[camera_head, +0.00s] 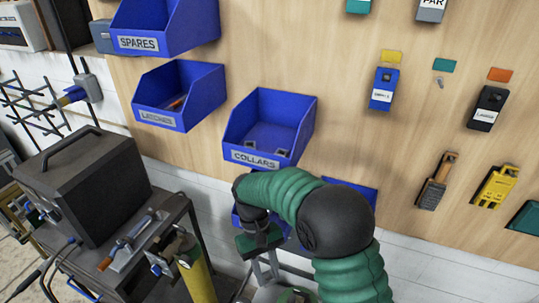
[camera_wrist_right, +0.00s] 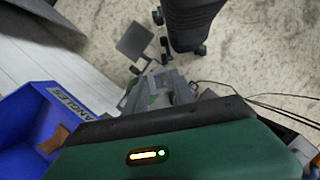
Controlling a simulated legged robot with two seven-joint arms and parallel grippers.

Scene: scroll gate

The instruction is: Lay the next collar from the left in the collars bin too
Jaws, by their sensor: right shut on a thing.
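The blue collars bin (camera_head: 239,128) hangs on the wooden panel, with its label on the front. Two small grey pieces (camera_head: 283,152) lie low inside it. My right arm, green with a black joint, reaches up in front of the panel and bends down to the left. My right gripper (camera_head: 264,270) points downward below the collars bin, outside it. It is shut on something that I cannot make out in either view. My left gripper is not in view.
Blue latches (camera_head: 160,118) and spares (camera_head: 138,43) bins hang left of the collars bin. A blue angles bin (camera_wrist_right: 22,112) is close at left in the right wrist view. A dark cart (camera_head: 178,213) with tools stands lower left. Tools (camera_head: 436,182) hang at right.

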